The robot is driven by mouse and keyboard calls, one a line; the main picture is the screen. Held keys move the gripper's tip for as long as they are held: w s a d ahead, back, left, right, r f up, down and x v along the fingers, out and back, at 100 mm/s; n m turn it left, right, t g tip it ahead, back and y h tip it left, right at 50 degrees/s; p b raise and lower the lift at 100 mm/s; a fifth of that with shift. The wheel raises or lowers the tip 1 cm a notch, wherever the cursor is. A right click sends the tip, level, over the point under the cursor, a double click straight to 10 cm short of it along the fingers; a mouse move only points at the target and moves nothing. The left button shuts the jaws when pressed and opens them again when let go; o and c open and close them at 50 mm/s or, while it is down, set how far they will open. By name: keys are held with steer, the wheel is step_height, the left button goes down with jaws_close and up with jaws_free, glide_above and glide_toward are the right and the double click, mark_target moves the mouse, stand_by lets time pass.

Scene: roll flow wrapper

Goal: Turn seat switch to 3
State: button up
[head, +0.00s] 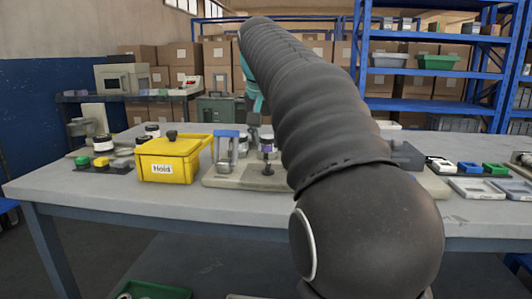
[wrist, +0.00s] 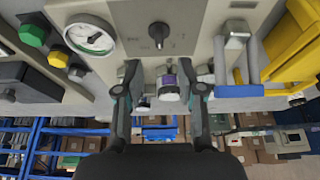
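A black rotary knob (wrist: 158,34) stands on a light panel with small marks around it, at the top centre of the wrist view. It looks like the seat switch, but the marks are too small to read and its setting is unclear. My gripper (wrist: 159,66) is open, its two dark fingers apart below the knob in that picture and not touching it. A jar with a purple label (wrist: 169,86) shows between the fingers, seemingly beyond them. In the head view my arm hides the middle of the bench and most of the gripper.
A round gauge (wrist: 90,36) and a green button (wrist: 33,35) are beside the knob's panel. A blue-topped frame (head: 228,140) and a yellow bin labelled Hold (head: 168,160) stand on the bench (head: 110,190). Small trays (head: 478,188) lie at right. The front left bench top is clear.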

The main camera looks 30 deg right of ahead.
steer(key=shift+v, duration=1.9)
steer(key=shift+s+a, duration=0.1)
